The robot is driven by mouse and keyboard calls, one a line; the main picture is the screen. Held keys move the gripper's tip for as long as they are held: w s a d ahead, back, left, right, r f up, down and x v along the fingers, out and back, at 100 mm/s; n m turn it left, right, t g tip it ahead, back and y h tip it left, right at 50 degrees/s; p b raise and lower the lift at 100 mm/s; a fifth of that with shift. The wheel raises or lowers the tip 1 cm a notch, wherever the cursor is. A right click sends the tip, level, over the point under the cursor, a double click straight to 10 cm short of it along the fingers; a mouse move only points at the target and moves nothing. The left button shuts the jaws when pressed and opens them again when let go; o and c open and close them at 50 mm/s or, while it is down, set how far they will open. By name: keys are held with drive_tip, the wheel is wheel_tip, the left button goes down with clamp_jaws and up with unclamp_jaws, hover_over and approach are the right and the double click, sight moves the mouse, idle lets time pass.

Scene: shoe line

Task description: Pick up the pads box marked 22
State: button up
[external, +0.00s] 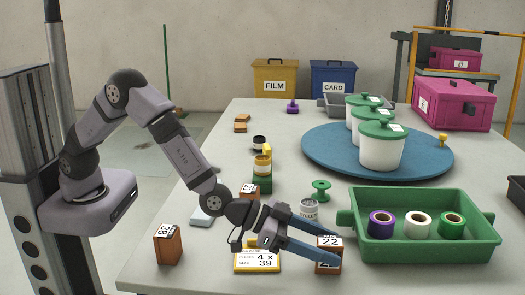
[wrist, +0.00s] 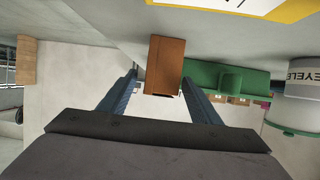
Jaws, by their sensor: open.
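The pads box marked 22 (external: 329,255) is a small brown block with a white label on top, near the front edge of the table. My gripper (external: 332,247) reaches it from the left with its two blue fingers apart, one on each side of the box. In the wrist view the box (wrist: 164,62) shows as a plain brown block between the fingertips of my gripper (wrist: 160,86). The right finger looks close to it; contact cannot be told. The fingers partly hide the box in the external view.
A green tray (external: 428,254) with several spools lies just right of the box. A yellow card (external: 257,268) lies under my wrist. Other brown boxes stand at the left (external: 168,250) and behind my wrist (external: 249,190).

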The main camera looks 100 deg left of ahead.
sight(339, 252)
drive_tip(key=shift+f+b+x, duration=0.25)
drive_tip(key=shift+b+x, duration=0.15)
drive_tip(key=shift+x, duration=1.5)
drive_tip(key=shift+w+a+f, duration=0.1)
drive_tip(key=shift+w+f, duration=0.1)
drive_tip(key=shift+w, duration=0.4)
drive_tip(key=c, duration=1.2)
drive_tip(key=shift+r, duration=0.15)
drive_tip(key=shift+r, duration=0.5)
drive_tip(key=s, duration=0.4)
drive_tip(key=shift+s+p, duration=0.2)
drive_tip(key=shift+p, duration=0.15)
wheel_tip(339, 252, up, 14)
drive_tip(key=p, duration=0.5)
drive_tip(key=shift+w+f, duration=0.1)
drive_tip(key=shift+w, duration=0.1)
